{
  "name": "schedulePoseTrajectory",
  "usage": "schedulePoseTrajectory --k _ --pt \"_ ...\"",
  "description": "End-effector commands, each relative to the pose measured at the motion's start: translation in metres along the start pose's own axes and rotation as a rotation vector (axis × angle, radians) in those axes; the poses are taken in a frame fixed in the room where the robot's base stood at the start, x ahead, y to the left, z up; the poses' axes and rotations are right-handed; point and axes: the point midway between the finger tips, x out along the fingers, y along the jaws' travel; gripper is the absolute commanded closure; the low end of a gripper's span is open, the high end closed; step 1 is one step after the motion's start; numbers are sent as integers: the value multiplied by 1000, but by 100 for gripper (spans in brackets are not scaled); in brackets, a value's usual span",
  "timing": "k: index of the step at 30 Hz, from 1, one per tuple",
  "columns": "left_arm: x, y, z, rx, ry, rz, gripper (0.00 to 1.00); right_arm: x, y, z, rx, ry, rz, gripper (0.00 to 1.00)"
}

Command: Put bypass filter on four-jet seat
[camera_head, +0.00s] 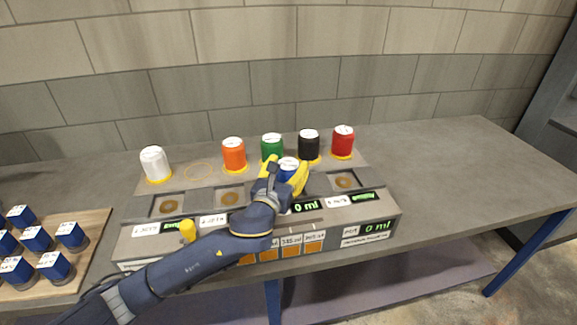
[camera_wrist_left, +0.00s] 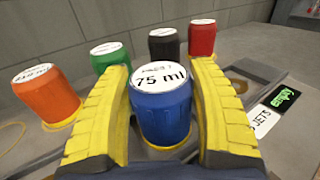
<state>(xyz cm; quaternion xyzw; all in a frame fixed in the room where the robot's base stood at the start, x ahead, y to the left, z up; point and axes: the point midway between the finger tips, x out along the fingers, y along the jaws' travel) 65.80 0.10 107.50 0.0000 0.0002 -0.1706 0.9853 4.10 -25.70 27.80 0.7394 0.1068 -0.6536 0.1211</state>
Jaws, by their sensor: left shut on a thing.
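My left gripper (camera_head: 283,178) is shut on a blue can (camera_head: 289,164) with a white top, over the right-middle part of the grey console (camera_head: 130,255). In the left wrist view the blue can (camera_wrist_left: 160,112) stands upright between the yellow fingers; its top reads "75 ml" under a smaller, unclear line. Round seats show in recesses at the left (camera_head: 168,207), left-middle (camera_head: 230,198) and right (camera_head: 345,182). The gripper and can hide the spot between the last two. The jet labels are too small to tell which seat is four-jet. My right gripper is out of view.
White (camera_head: 155,163), orange (camera_head: 233,154), green (camera_head: 271,146), black (camera_head: 308,145) and red (camera_head: 343,141) cans stand behind the seats. An empty yellow ring (camera_head: 199,171) lies between white and orange. A yellow knob (camera_head: 187,230) stands at the front.

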Motion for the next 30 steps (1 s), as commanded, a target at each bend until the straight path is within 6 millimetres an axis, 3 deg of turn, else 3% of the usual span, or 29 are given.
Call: schedulePoseTrajectory --k 4,5,10,21,30 --pt "0 0 -1 0 -2 1 86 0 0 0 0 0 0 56" --pt "0 0 -3 0 0 1 37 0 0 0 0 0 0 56" --pt "0 0 -2 0 0 1 17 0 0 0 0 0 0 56" --pt "-2 0 0 0 0 0 15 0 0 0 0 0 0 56" --pt "-47 0 0 -1 1 -1 15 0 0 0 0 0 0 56"
